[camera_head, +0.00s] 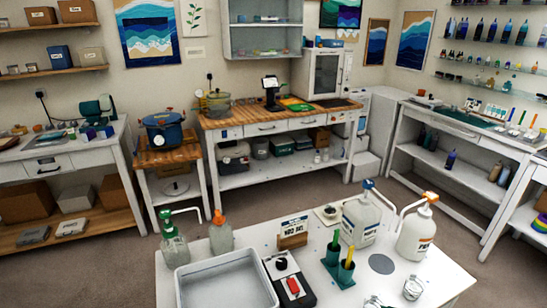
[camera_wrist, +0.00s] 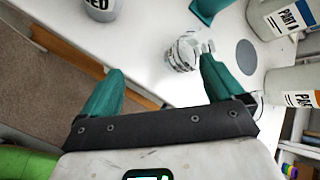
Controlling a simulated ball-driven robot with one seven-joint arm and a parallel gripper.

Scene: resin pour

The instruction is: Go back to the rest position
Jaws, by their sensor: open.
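My gripper (camera_wrist: 163,64) shows in the wrist view with its two teal fingers spread wide apart and nothing held between them. It is above the white worktable (camera_wrist: 140,40). A clear cup (camera_wrist: 183,52) stands on the table beyond the fingers, close to the right finger in the picture; I cannot tell the exact gap. In the head view, a clear cup (camera_head: 413,288) stands at the table's front right and another clear cup (camera_head: 373,303) is cut by the lower edge.
Two white pump bottles (camera_head: 360,222) (camera_head: 415,237) stand at the table's right. Green holders (camera_head: 340,268), a black device with a red part (camera_head: 290,284), a white tray (camera_head: 222,283) and two smaller bottles (camera_head: 173,243) (camera_head: 221,236) share the table. Brown floor (camera_head: 130,258) lies open behind.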

